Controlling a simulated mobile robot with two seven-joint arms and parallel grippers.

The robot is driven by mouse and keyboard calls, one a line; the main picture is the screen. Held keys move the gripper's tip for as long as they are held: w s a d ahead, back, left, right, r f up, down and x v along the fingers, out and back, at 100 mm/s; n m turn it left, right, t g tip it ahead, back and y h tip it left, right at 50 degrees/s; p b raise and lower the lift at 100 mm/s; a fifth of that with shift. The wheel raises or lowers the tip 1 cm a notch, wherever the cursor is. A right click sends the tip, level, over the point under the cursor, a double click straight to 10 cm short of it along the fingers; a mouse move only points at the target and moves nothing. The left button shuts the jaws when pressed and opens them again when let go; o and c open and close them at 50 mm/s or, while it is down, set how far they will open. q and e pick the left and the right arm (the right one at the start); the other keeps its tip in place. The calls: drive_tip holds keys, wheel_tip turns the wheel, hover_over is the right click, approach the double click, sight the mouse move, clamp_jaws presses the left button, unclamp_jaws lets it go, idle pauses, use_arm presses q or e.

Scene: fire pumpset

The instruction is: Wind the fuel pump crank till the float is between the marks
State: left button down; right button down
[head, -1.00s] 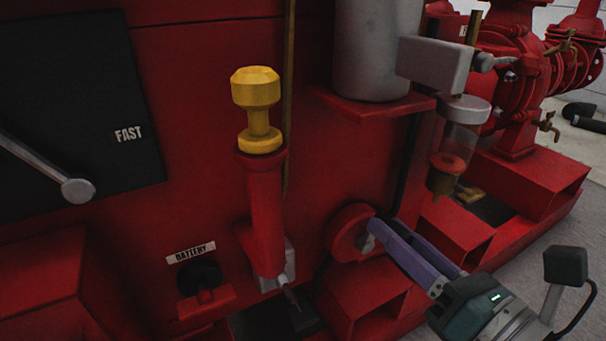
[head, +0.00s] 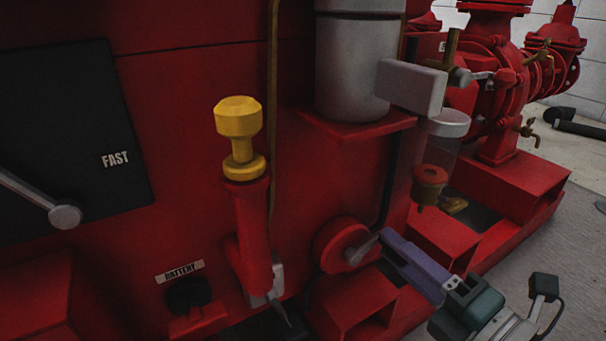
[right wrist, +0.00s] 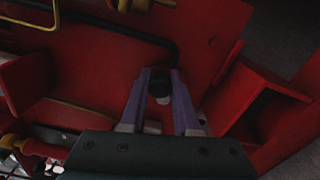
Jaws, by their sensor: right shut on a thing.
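The fuel pump crank shows as a red round housing (head: 336,247) low on the red panel, with a short grey crank arm (head: 361,250) slanting up to the right. My right gripper (head: 384,238), with purple fingers, is at the outer end of this arm. In the right wrist view its fingers (right wrist: 160,82) are shut on a dark round crank knob (right wrist: 160,89). The red float (head: 431,173) is in the clear sight bowl (head: 442,151) below a grey cap. I cannot make out the marks. My left gripper is not in view.
A yellow knob (head: 239,118) on a red cylinder stands left of the crank. A grey canister (head: 352,65) sits on a red shelf above it. Red base frames (head: 512,185) and pipework are at the right. Grey floor (head: 540,235) is open at the far right.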

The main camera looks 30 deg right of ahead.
drive_tip(key=f+m, duration=0.1)
drive_tip(key=m, duration=0.1)
drive_tip(key=f+m, duration=0.1)
drive_tip(key=m, duration=0.1)
drive_tip(key=shift+d+m+b, duration=0.2)
drive_tip(key=shift+m+b, duration=0.1)
drive_tip(key=shift+b, duration=0.1)
drive_tip(key=shift+a+f+m+b, duration=0.35)
drive_tip(key=shift+f+m, duration=0.25)
drive_tip(key=shift+m, duration=1.4)
drive_tip(key=shift+a+f+m+b, duration=0.35)
drive_tip(key=shift+f+m, duration=0.25)
drive_tip(key=shift+m, duration=1.4)
drive_tip(key=shift+a+f+m+b, duration=0.25)
drive_tip(key=shift+a+f+m, duration=0.25)
drive_tip(key=shift+m, duration=1.5)
drive_tip(key=shift+f, duration=0.1)
drive_tip(key=c, duration=0.7)
unclamp_jaws()
drive_tip(key=shift+o, duration=0.2)
drive_tip(key=shift+s, duration=0.1)
